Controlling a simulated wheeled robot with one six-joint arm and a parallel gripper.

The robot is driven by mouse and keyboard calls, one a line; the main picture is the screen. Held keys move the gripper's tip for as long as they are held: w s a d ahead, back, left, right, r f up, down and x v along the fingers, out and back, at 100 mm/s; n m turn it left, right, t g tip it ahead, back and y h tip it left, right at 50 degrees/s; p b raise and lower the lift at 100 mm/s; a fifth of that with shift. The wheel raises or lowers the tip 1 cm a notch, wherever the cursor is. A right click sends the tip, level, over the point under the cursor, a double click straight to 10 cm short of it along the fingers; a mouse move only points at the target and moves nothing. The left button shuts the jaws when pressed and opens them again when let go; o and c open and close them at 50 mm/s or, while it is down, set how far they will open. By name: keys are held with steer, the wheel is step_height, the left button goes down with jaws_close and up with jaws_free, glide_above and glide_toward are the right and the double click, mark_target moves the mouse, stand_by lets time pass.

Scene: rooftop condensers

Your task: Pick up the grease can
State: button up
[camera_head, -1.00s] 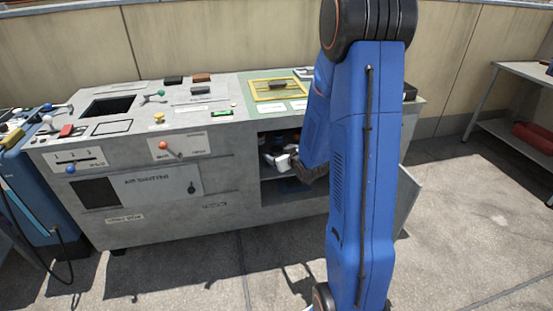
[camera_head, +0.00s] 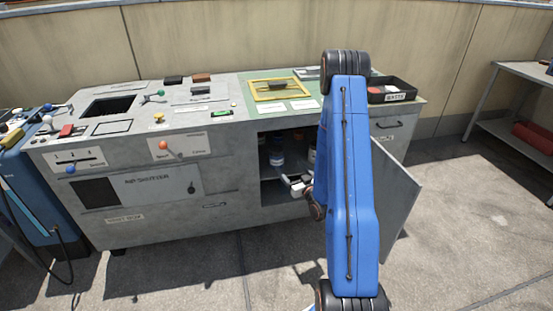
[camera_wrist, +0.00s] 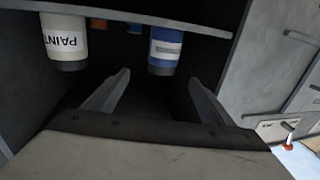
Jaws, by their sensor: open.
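The wrist view is upside down. It shows a white can marked PAINT (camera_wrist: 63,42) and a blue-and-white can (camera_wrist: 165,48) on the shelf. No readable label identifies the grease can. My gripper (camera_wrist: 159,78) is open and empty, its fingers pointing into the cabinet, apart from both cans. In the head view, my gripper (camera_head: 296,183) is at the cabinet opening, partly hidden by my arm.
The cabinet shelf (camera_wrist: 150,17) crosses the top of the wrist view. The cabinet door (camera_head: 400,190) hangs open at right. A black tray (camera_head: 393,92), a yellow frame (camera_head: 255,91) and levers are on the bench. Open floor lies in front.

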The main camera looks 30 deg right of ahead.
mark_target(281, 156)
steer(key=w, duration=1)
steer(key=shift+w+d, duration=0.25)
steer(key=shift+w, duration=0.15)
steer(key=w, duration=0.4)
steer(key=shift+w+a+f, duration=0.2)
steer(key=shift+w+f, duration=0.05)
steer(key=shift+w, duration=0.15)
steer(key=shift+w+d, duration=0.1)
steer(key=shift+w, duration=0.45)
steer(key=shift+c, duration=0.7)
steer(key=c, duration=1.3)
steer(key=shift+r, duration=0.15)
